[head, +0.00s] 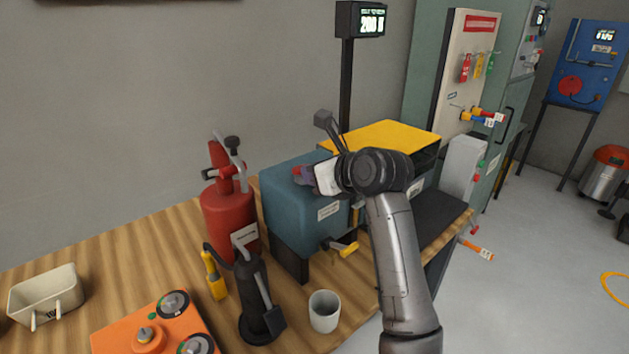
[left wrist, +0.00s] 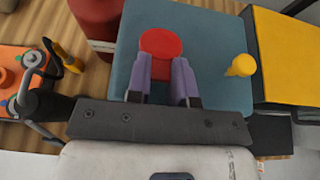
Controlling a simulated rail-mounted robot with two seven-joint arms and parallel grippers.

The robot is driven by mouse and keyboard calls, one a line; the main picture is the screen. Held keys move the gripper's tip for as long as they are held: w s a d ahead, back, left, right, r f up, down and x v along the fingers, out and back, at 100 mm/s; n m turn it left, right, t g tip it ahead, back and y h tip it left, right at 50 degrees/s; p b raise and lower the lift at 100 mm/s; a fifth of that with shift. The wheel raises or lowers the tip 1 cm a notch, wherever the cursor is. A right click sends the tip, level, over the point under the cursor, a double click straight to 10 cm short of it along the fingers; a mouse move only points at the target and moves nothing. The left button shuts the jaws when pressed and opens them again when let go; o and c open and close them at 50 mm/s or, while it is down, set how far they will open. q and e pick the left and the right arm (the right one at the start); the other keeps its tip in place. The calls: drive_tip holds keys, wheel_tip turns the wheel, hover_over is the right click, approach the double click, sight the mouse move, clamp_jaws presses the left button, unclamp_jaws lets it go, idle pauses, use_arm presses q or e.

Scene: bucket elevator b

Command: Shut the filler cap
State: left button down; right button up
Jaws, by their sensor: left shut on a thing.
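The red round cap (left wrist: 161,43) sits on top of the blue tank (left wrist: 213,30), seen between my fingertips in the left wrist view. In the head view a bit of the red cap (head: 297,171) shows at the fingertips, above the blue tank (head: 283,211). My left gripper (head: 305,175) is over the tank top, its purple fingers (left wrist: 162,72) shut on the red cap. The wrist hides part of the tank top in the head view. I cannot tell whether the cap is fully seated. My right gripper is not in view.
A red extinguisher-like cylinder (head: 229,212) stands left of the tank. A black pump (head: 255,295), a white cup (head: 324,311) and an orange box (head: 150,325) stand in front. A yellow-topped unit (head: 388,138) adjoins the tank.

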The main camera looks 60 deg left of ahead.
use_arm(q)
drive_tip(key=shift+d+f+y+b, duration=0.1)
drive_tip(key=shift+f+y+b, duration=0.2)
drive_tip(key=shift+y+b, duration=0.3)
drive_tip(key=c, duration=1)
unclamp_jaws()
drive_tip(key=p+v, duration=0.2)
drive_tip(key=v, duration=1.1)
drive_tip(key=shift+d, duration=0.35)
drive_tip(key=shift+w+r, duration=0.1)
